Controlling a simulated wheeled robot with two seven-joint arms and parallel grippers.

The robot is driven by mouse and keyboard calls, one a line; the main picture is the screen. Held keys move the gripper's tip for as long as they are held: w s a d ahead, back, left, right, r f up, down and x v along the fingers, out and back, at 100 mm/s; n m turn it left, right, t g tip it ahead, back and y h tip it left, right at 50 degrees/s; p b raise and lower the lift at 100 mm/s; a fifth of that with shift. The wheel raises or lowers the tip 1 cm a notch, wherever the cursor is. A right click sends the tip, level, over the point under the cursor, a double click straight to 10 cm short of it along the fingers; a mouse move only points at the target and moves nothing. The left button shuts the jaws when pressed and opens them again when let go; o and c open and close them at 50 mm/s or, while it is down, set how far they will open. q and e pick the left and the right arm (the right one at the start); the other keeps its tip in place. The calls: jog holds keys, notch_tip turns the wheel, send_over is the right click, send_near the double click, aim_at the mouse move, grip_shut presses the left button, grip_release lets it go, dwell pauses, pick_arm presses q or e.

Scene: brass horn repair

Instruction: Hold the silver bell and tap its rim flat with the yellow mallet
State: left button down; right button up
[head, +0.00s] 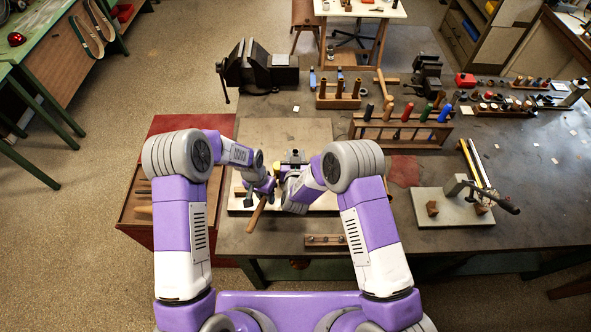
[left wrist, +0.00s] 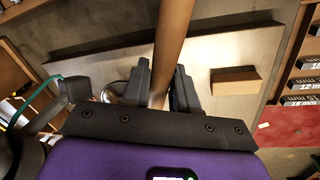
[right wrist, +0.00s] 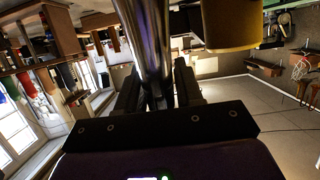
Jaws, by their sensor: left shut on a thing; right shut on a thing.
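My left gripper (head: 265,188) is shut on the wooden handle of the mallet. The handle (head: 257,214) slants down toward me, and in the left wrist view the handle (left wrist: 172,40) runs up between the jaws. The yellow mallet head (head: 277,167) shows small between my grippers. In the right wrist view the yellow head (right wrist: 231,25) is large, just right of the silver bell's tube. My right gripper (head: 284,176) is shut on that shiny tube (right wrist: 148,45). The bell's rim is mostly hidden in the head view, and I cannot tell whether the mallet touches it.
A pale board (head: 310,130) lies under the grippers. A wooden block (left wrist: 235,80) rests there. Tool racks (head: 400,133) stand behind right, a vise (head: 255,68) at the back. A small wooden rack (head: 325,240) lies near the front edge. Bare bench (head: 530,180) is at right.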

aim_at(268, 206)
pick_arm(q)
notch_tip(268, 206, down, 4)
jog(key=shift+r, duration=1.8)
pick_arm(e)
jog(key=o, duration=1.1)
jog(key=v, duration=1.2)
